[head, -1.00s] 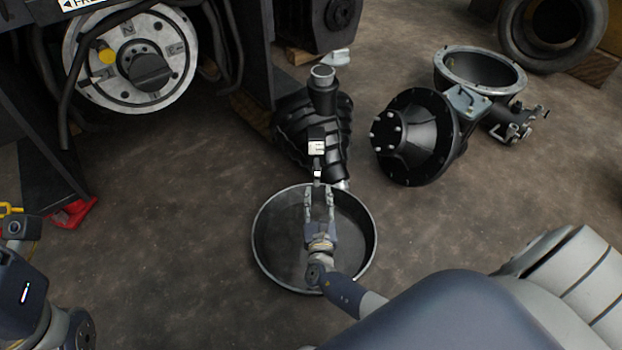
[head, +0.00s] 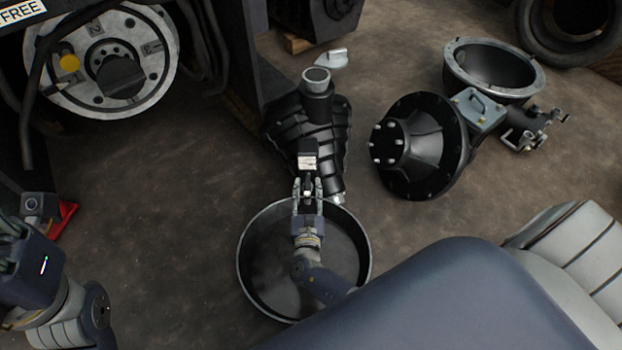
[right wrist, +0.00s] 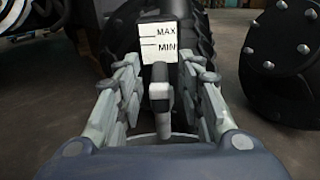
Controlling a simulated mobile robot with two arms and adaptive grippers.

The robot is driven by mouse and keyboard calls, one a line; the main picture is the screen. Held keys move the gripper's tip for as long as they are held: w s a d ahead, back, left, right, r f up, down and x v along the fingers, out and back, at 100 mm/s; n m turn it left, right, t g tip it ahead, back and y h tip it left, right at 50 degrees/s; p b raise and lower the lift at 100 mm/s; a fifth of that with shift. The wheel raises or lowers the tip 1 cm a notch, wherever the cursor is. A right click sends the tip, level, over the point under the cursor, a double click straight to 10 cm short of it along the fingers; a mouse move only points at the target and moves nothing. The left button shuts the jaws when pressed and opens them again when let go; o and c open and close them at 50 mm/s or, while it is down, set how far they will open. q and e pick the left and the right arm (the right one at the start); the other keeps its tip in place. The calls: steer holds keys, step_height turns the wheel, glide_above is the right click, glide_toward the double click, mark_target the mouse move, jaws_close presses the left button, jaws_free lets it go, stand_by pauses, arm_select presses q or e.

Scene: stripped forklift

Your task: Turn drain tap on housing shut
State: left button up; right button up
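The black ribbed housing (head: 300,122) stands on the floor in the head view, with an open filler neck on top. A black block with a white MAX/MIN label (right wrist: 161,43) is on its near side. Just below the label, the small grey drain tap (right wrist: 160,92) shows in the right wrist view. My right gripper (right wrist: 163,88) is open, with a finger on each side of the tap and visible gaps to it. In the head view the right gripper (head: 307,188) hides much of the tap.
A round black pan (head: 252,280) lies on the floor under my right gripper. A black flanged hub (head: 420,145) and an open bell-shaped casing (head: 495,70) lie to the right. The forklift's round plate (head: 95,85) is at upper left.

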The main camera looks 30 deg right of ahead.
steer(key=shift+c, duration=0.2)
jaws_close()
